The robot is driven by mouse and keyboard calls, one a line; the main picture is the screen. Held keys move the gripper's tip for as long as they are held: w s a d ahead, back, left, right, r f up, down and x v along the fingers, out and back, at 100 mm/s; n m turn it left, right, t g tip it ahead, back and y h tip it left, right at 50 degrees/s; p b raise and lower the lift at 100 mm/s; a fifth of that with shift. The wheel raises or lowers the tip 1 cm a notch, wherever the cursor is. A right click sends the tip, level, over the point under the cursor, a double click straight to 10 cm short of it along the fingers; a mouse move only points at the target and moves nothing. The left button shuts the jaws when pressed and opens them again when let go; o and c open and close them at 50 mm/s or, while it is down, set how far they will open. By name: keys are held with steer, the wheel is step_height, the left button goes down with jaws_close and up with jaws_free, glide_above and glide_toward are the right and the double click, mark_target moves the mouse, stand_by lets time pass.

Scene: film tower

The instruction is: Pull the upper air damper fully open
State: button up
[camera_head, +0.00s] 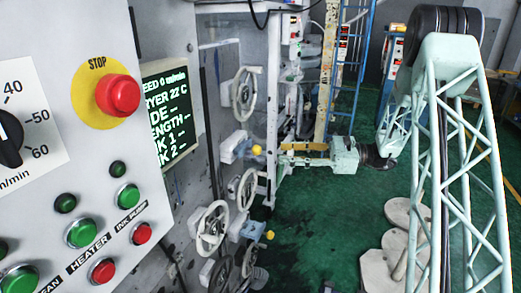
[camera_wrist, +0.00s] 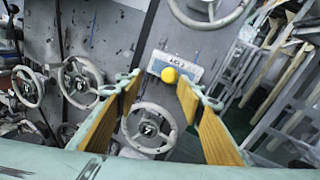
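The upper air damper appears as a yellow ball knob (camera_head: 256,150) on a pale labelled plate (camera_head: 237,148) on the machine's side in the head view. In the wrist view the knob (camera_wrist: 170,75) stands in front of its plate (camera_wrist: 187,66), whose small lettering is hard to read. My gripper (camera_head: 284,152) is just right of the knob in the head view. In the wrist view my gripper (camera_wrist: 160,84) is open, its orange-padded fingers apart and empty. The knob shows between the fingertips and seems slightly beyond them, nearer the right one. Contact does not show.
A second yellow knob (camera_head: 270,235) sits lower on the machine. Handwheels stand close by, above (camera_head: 245,93) and below (camera_head: 247,189) the upper knob. A grey frame post (camera_head: 272,105) rises beside my gripper. The green floor (camera_head: 315,235) to the right is mostly clear.

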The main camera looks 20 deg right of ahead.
mark_target(256, 150)
steer(key=shift+w+d+f+m+t, duration=0.25)
steer(key=shift+d+f, duration=0.05)
steer(key=shift+d, duration=0.35)
steer(key=shift+w+d+f+m+t, duration=0.25)
steer(key=shift+d, duration=0.4)
steer(key=shift+a, duration=0.2)
steer(key=shift+p+x, duration=0.5)
steer(key=shift+x, duration=6.2)
steer(key=shift+w, duration=0.1)
steer(key=c, duration=1.2)
